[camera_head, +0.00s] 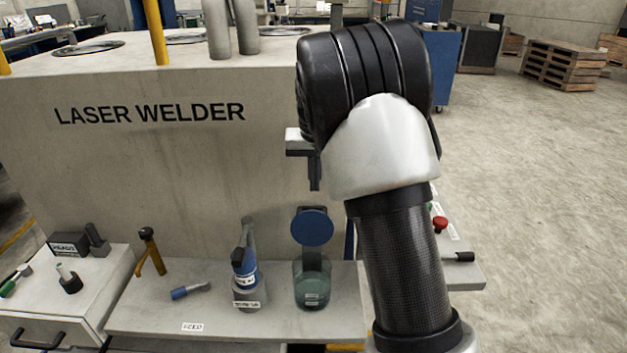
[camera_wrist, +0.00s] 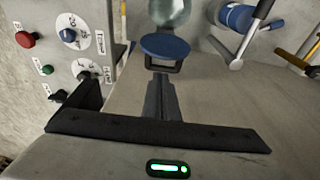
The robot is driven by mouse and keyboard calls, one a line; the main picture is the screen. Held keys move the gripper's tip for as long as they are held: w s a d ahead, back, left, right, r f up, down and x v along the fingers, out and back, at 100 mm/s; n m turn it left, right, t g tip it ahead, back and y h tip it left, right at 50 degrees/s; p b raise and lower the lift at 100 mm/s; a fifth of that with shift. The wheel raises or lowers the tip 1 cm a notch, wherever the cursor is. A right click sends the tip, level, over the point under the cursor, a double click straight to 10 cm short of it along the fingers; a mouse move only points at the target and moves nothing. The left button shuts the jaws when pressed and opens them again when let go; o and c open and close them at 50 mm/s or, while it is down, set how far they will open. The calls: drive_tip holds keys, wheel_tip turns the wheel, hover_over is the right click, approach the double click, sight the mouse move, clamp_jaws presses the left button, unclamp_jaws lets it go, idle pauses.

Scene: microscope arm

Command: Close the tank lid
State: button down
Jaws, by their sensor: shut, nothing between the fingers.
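The tank (camera_head: 312,287) is a greenish clear vessel on the grey shelf. Its round blue lid (camera_head: 312,226) stands raised, its flat face toward the head camera, so the tank is open. In the wrist view the lid (camera_wrist: 165,47) lies between the tank (camera_wrist: 172,12) and my fingers. My gripper (camera_head: 315,186) is shut and empty, pointing down just above the lid in the head view. In the wrist view my gripper (camera_wrist: 161,82) points toward the lid's near edge, where a dark bracket shows. I cannot tell whether the fingertips touch it.
A blue-and-grey device (camera_head: 246,270) stands close left of the tank on the shelf (camera_head: 215,322). A small blue-tipped tool (camera_head: 190,290) and a yellow-and-black lever (camera_head: 150,252) are farther left. A control panel (camera_wrist: 75,45) with buttons and dials is at the wrist view's left. The LASER WELDER wall (camera_head: 170,170) rises behind.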

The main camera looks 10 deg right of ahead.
hover_over(312, 224)
drive_tip(key=w+d, duration=0.1)
drive_tip(key=w, duration=0.1)
drive_tip(key=x, duration=0.4)
drive_tip(key=s+x, duration=0.1)
drive_tip(key=x, duration=0.2)
drive_tip(key=shift+s+f, duration=0.15)
drive_tip(key=shift+f, duration=0.05)
